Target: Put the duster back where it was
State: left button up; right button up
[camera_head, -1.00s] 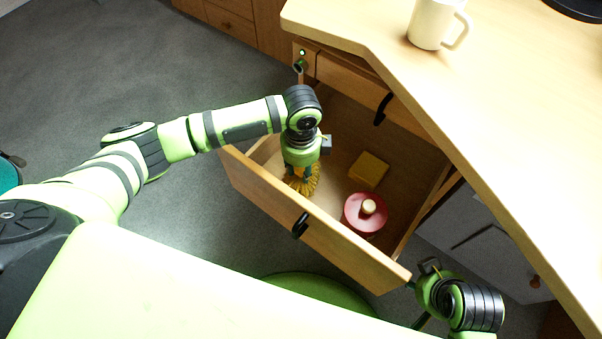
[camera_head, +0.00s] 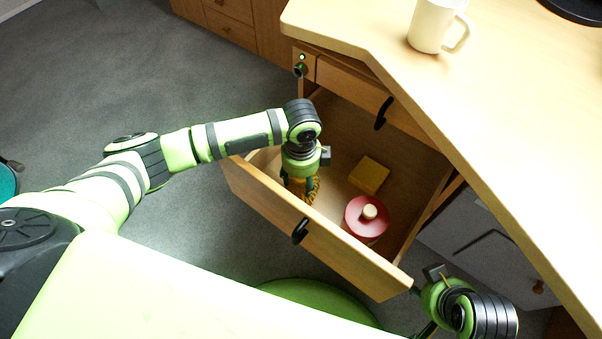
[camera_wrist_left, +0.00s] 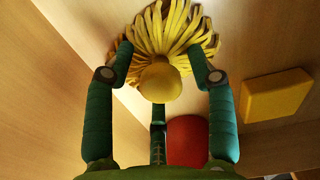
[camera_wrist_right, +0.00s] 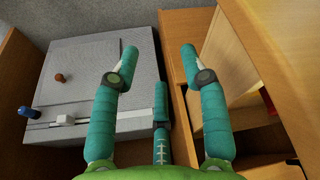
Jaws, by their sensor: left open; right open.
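The duster (camera_head: 314,191), with yellow strands, is inside the open drawer (camera_head: 318,232), near its left end. In the left wrist view its strands (camera_wrist_left: 175,32) fan out around a round yellow knob (camera_wrist_left: 160,83). My left gripper (camera_head: 300,190) reaches down into the drawer, open, with its fingers on either side of the duster. Contact between the fingers and the strands is unclear. My right gripper (camera_head: 418,308) is open and empty beside the right corner of the drawer front; its spread fingers (camera_wrist_right: 158,55) show in the right wrist view.
A yellow block (camera_head: 369,175) and a red round thing with a pale knob (camera_head: 366,214) are in the drawer, right of the duster. A white mug (camera_head: 436,25) stands on the worktop (camera_head: 500,100). A grey box-like unit (camera_wrist_right: 85,85) is near my right gripper.

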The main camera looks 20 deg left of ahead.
pick_arm(q)
jog(key=shift+r, duration=0.3)
notch_tip(320, 180, up, 12)
jog(key=p, duration=0.4)
jog(key=shift+f, duration=0.15)
pick_arm(e)
notch_tip(320, 180, down, 10)
jog(key=g, duration=0.1)
jog(key=shift+w+a, duration=0.15)
jog(key=shift+w, duration=0.1)
